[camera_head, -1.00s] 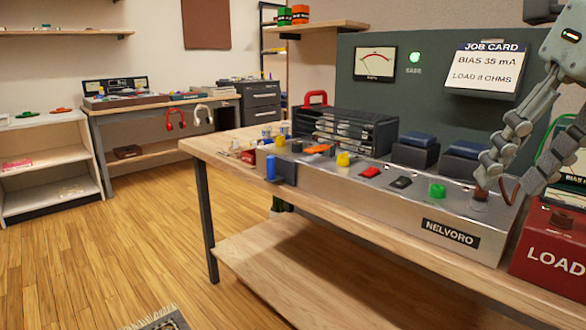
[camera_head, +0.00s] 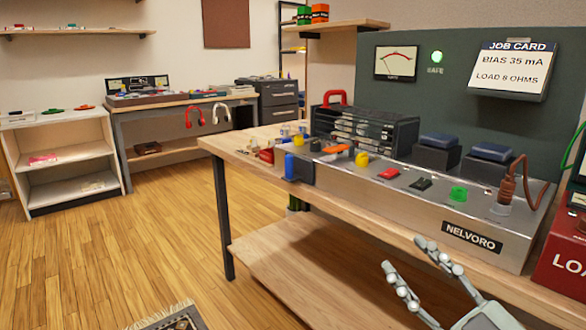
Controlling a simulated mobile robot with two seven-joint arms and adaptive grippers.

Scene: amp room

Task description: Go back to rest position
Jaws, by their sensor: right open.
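My right gripper (camera_head: 422,268) shows at the bottom right of the head view, in front of the bench edge and below the NELVORO chassis. Its two fingers are spread and nothing is between them. My left gripper is not in view. The silver NELVORO chassis (camera_head: 400,212) stands on the wooden workbench (camera_head: 236,144). A brown plug (camera_head: 507,190) with a cable stands upright on the chassis's right end, apart from the gripper.
A red LOAD box (camera_head: 562,265) stands at the right edge. Wooden floor (camera_head: 150,240) is open at left, with a rug corner (camera_head: 175,320).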

